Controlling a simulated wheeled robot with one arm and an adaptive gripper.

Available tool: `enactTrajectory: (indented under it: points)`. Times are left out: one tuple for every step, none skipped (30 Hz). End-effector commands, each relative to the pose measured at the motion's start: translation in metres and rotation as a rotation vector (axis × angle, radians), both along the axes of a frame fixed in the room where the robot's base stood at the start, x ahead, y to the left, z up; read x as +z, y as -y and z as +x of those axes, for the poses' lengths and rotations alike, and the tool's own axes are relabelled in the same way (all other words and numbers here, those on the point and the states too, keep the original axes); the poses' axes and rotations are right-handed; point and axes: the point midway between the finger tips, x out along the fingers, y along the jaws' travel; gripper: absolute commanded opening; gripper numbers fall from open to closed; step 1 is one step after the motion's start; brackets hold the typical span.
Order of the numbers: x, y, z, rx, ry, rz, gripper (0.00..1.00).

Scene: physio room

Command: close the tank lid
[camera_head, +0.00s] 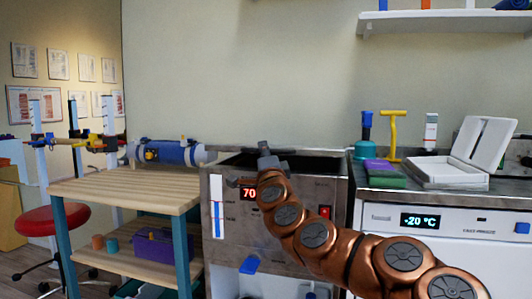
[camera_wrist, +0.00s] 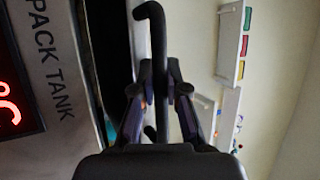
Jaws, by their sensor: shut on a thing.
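The tank (camera_head: 225,250) is a steel box with a red display and a red switch, in the middle of the head view. Its top looks dark and open, with a dark gap (camera_wrist: 103,75) beside the front panel in the wrist view. I cannot make out the lid as a separate panel. My gripper (camera_head: 267,155) is over the tank's top. In the wrist view my gripper (camera_wrist: 158,95) is shut on a dark bar with a hooked end (camera_wrist: 154,30). Whether this bar is the lid's handle I cannot tell. My arm hides part of the tank front.
A wooden shelf table (camera_head: 115,190) stands close on the left, with a blue-grey cylinder (camera_head: 172,153) behind it. On the right a white freezer unit (camera_head: 470,250) carries an open white case (camera_head: 460,172), a yellow T-handled item (camera_head: 393,135) and bottles. A wall shelf (camera_head: 440,22) hangs above.

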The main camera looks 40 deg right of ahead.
Motion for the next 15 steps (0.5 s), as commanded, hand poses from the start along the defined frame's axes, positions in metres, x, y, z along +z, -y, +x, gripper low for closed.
enactTrajectory:
  points:
    - [0.0016, 0.0032, -0.0022, -0.008, 0.004, 0.003, 0.00]
    - [0.0016, 0.0031, -0.0021, -0.008, 0.004, 0.003, 0.00]
    - [0.0017, 0.0029, -0.0020, -0.007, 0.005, 0.002, 0.00]
    - [0.0017, 0.0028, -0.0020, -0.007, 0.005, 0.002, 0.00]
    - [0.0018, 0.0028, -0.0020, -0.007, 0.005, 0.002, 0.00]
    - [0.0017, 0.0027, -0.0020, -0.006, 0.005, 0.002, 0.16]
    - [0.0017, 0.0026, -0.0019, -0.006, 0.005, 0.002, 0.19]
    - [0.0016, 0.0023, -0.0018, -0.006, 0.005, 0.001, 0.22]
    - [0.0014, 0.0019, -0.0015, -0.005, 0.003, 0.002, 0.26]
    - [0.0014, 0.0017, -0.0013, -0.005, 0.003, 0.002, 0.29]
    - [0.0013, 0.0014, -0.0012, -0.004, 0.003, 0.002, 0.33]
    - [0.0012, 0.0012, -0.0010, -0.003, 0.003, 0.001, 0.37]
    - [0.0010, 0.0010, -0.0009, -0.003, 0.003, 0.001, 0.39]
    - [0.0010, 0.0010, -0.0009, -0.003, 0.003, 0.001, 0.39]
    - [0.0009, 0.0009, -0.0007, -0.002, 0.002, 0.001, 0.39]
